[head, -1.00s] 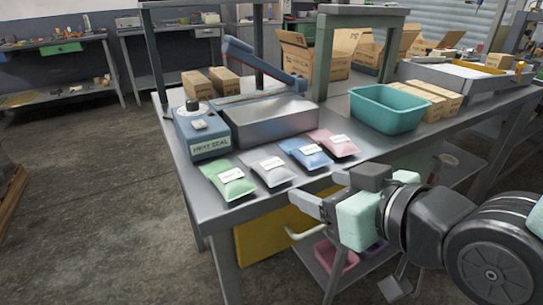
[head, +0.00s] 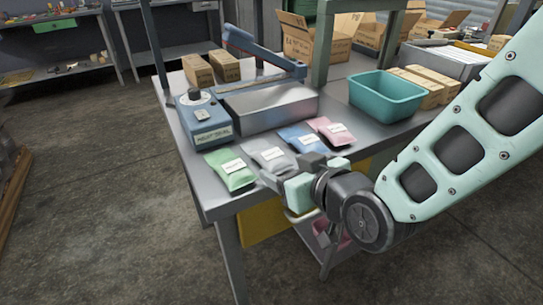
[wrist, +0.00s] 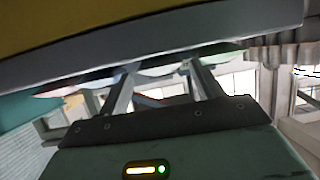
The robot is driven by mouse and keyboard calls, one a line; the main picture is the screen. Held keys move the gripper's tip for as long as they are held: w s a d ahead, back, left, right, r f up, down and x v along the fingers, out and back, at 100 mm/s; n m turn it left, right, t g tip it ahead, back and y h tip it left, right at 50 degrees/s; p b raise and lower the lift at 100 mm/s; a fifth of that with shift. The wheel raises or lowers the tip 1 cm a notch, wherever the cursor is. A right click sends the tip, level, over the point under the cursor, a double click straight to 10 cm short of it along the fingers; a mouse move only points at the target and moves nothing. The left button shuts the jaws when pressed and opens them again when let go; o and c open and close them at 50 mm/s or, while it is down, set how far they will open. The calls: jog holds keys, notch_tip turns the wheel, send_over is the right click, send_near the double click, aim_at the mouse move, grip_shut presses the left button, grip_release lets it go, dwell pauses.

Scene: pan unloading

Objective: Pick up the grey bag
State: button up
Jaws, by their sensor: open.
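The grey bag (head: 268,154) lies flat on the metal table, between the green bag (head: 231,170) on its left and the blue bag (head: 301,137) on its right. A pink bag (head: 332,131) lies beyond the blue one. In the head view my gripper (head: 270,178) is at the table's front edge, close to the near end of the grey bag. It also shows in the wrist view (wrist: 158,72), with its two fingers apart and nothing between them. I cannot tell whether a finger touches the bag.
Behind the bags stand a blue heat sealer (head: 204,119) and a metal box (head: 268,107). A teal bin (head: 386,97) stands at the back right, beside cardboard boxes (head: 424,86). The table's front edge (head: 222,212) runs just below the bags.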

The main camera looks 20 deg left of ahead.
jog(key=shift+x, duration=1.05)
jog(key=c, duration=0.8)
jog(key=shift+r, duration=0.1)
